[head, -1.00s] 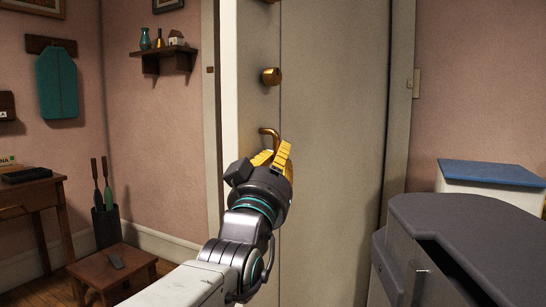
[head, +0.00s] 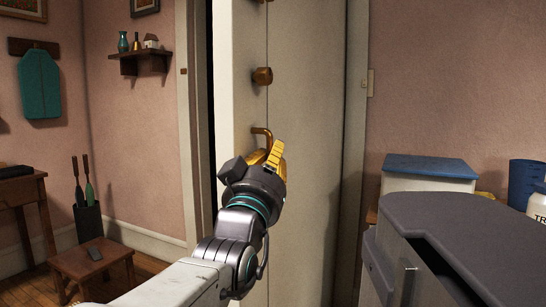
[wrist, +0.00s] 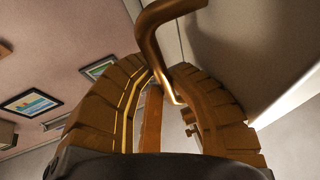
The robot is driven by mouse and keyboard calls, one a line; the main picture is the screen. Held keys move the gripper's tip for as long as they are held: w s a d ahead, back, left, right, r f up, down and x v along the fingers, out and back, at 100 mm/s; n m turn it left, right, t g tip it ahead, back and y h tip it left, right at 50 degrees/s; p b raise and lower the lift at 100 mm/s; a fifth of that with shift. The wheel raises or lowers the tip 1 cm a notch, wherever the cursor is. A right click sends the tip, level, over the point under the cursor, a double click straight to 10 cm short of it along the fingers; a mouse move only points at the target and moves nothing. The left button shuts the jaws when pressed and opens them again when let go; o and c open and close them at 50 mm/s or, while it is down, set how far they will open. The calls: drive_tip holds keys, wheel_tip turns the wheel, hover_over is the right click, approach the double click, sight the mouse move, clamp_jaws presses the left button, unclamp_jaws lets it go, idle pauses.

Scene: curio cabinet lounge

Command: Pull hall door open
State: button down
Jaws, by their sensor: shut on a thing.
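The hall door (head: 305,190) is a pale grey-white panel, standing ajar with a dark gap along its left edge in the head view. A brass handle (head: 261,133) sits on it near that edge, below a round brass knob (head: 262,76). My gripper (head: 268,160), with yellow fingers, is at the handle in front of the door. In the wrist view, the bent handle (wrist: 158,45) passes between the curved fingers of my gripper (wrist: 160,85), which is shut on it. The fingers hide part of the handle in the head view.
A grey cabinet (head: 460,225) and a blue-topped white box (head: 430,168) stand close on the right. A small wooden stool (head: 92,262) and a dark holder (head: 89,225) are at the lower left. A wall shelf (head: 140,60) hangs at the upper left.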

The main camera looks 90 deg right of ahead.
drive_tip(key=shift+f, duration=0.1)
drive_tip(key=c, duration=1.1)
unclamp_jaws()
drive_tip(key=shift+d, duration=0.1)
drive_tip(key=shift+v, duration=6.05)
